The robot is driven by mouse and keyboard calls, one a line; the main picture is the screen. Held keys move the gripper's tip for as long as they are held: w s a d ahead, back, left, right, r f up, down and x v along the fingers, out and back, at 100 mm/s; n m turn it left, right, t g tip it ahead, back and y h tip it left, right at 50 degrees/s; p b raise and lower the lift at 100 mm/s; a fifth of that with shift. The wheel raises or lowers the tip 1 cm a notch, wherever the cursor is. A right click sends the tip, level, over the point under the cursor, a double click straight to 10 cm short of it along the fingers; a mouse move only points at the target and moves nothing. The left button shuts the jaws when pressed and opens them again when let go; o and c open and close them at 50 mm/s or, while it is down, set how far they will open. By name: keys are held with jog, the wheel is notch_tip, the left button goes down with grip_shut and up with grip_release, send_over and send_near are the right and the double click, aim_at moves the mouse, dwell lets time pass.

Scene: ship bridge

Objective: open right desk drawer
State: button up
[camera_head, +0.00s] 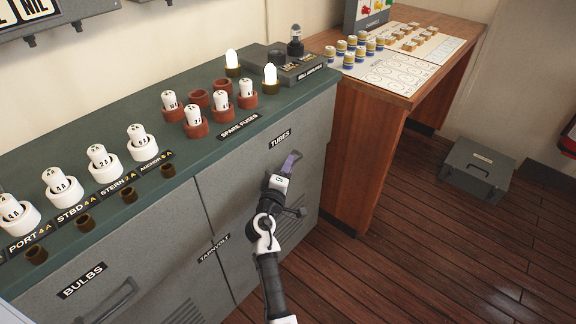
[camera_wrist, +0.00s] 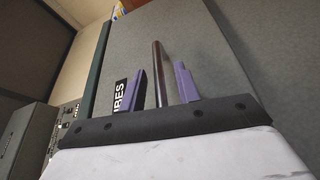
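The right desk drawer is the grey front labelled TUBES (camera_head: 240,185), and it looks shut, flush with the cabinet. In the wrist view its grey face (camera_wrist: 225,70) fills much of the picture, with the label (camera_wrist: 121,95) partly covered by a finger. My gripper (camera_head: 291,162) is at this front, just below the label. In the wrist view my gripper (camera_wrist: 160,85) has its two purple fingers apart. A dark bar handle (camera_wrist: 158,60) stands between them, with a gap visible on each side. In the head view the gripper hides the handle.
The green desk top (camera_head: 200,151) carries fuses in red and white holders, two lit bulbs and a bell apparatus (camera_head: 297,66). A wooden table (camera_head: 400,105) stands at the right. A grey box (camera_head: 478,170) lies on the floor. The plank floor (camera_head: 420,250) before the drawers is clear.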

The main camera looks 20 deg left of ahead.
jog(key=shift+w, duration=0.2)
grip_shut()
jog(key=shift+d, duration=0.15)
